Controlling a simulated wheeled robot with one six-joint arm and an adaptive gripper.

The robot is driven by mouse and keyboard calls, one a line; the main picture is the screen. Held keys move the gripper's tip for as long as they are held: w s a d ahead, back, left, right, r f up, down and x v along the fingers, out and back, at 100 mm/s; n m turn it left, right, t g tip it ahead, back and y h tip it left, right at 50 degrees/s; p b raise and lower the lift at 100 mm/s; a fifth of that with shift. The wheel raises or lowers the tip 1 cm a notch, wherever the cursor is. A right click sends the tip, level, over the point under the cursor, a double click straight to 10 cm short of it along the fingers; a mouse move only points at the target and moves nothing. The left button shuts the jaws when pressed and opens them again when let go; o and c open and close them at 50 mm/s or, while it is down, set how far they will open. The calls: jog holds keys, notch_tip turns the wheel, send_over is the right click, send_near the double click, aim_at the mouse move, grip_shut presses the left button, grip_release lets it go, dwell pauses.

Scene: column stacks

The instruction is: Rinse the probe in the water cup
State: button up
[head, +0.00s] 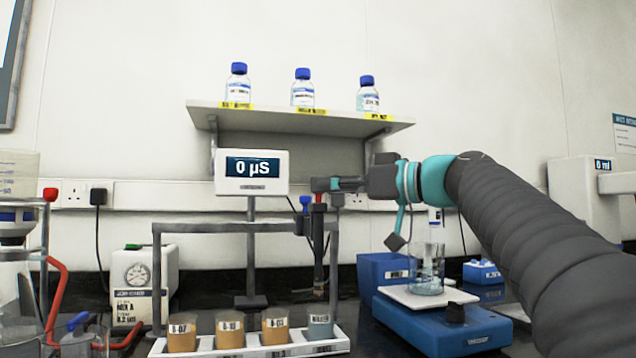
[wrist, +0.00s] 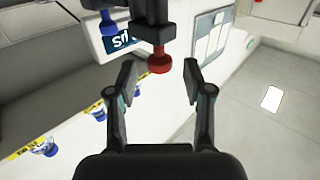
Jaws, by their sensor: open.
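A dark upright probe (head: 319,245) with a red top hangs at the right end of the grey rack, above the row of cups. The red top (wrist: 160,60) also shows in the wrist view, just beyond the gap between my fingertips. My gripper (head: 322,185) is level, just above the red top in the head view. My gripper (wrist: 158,82) is open, with nothing between its fingers. A cup with grey-blue contents (head: 320,326) stands at the right end of the white tray, below the probe; I cannot read its label to tell whether it is the water cup.
Several cups with orange contents, one of them here (head: 181,333), fill the rest of the tray (head: 200,352). A meter (head: 250,187) reads 0 µS behind the rack (head: 225,227). A glass beaker (head: 427,272) stands on a blue device (head: 440,330) below my arm. A bottle shelf (head: 290,120) is above.

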jog(key=shift+x, duration=1.45)
grip_shut()
